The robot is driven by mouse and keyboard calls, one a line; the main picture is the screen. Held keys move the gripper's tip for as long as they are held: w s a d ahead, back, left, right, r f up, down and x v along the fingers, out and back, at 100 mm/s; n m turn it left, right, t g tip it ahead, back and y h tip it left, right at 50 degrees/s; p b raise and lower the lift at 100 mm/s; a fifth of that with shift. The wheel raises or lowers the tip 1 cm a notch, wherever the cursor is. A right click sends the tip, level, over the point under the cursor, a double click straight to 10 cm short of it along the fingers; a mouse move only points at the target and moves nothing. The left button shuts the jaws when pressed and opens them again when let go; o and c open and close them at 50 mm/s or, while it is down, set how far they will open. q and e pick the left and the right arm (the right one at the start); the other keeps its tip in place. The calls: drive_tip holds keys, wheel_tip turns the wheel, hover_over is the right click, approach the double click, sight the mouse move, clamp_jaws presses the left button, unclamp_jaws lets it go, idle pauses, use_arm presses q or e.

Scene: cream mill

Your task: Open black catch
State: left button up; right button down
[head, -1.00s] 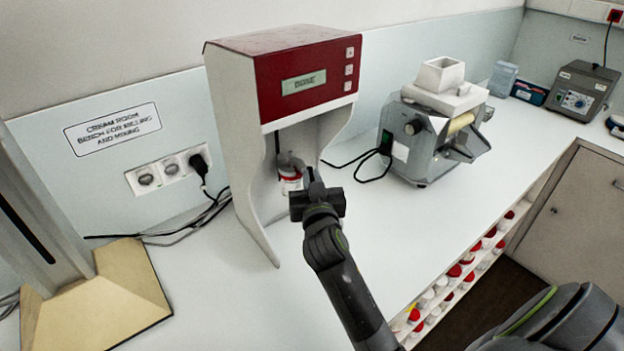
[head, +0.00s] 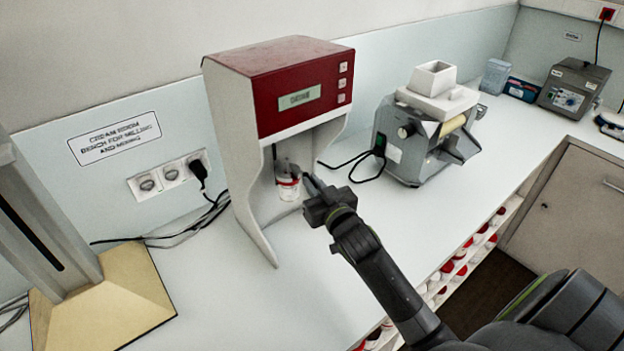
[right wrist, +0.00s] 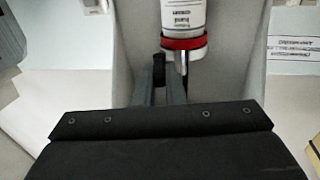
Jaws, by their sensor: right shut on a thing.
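The red-and-grey mixer (head: 285,88) stands on the bench, with a small jar (head: 288,189) with a red band in its bay. The jar also shows in the right wrist view (right wrist: 182,20). My right gripper (head: 311,184) reaches in from the front right, its fingertips close beside the jar's right side. In the right wrist view, the black catch (right wrist: 158,68) is a small dark piece between the fingertips, left of the red band, and the gripper is shut on it. In the head view the fingers make the catch hard to tell. My left gripper is out of view.
A grey roller mill (head: 420,140) with a white hopper stands right of the mixer. Cables lie on the bench by the sockets (head: 165,176). A stand with a tan base (head: 105,305) is at the left. The bench front is clear.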

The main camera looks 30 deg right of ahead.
drive_tip(key=shift+d+n+y, duration=0.25)
drive_tip(key=shift+n+y, duration=0.35)
drive_tip(key=shift+y, duration=0.3)
drive_tip(key=shift+d+f+n+y+b, duration=0.15)
drive_tip(key=shift+n+y+b, duration=0.5)
drive_tip(key=shift+y, duration=0.35)
drive_tip(key=c, duration=1.5)
unclamp_jaws()
drive_tip(key=shift+w, duration=0.2)
drive_tip(key=shift+s, duration=0.1)
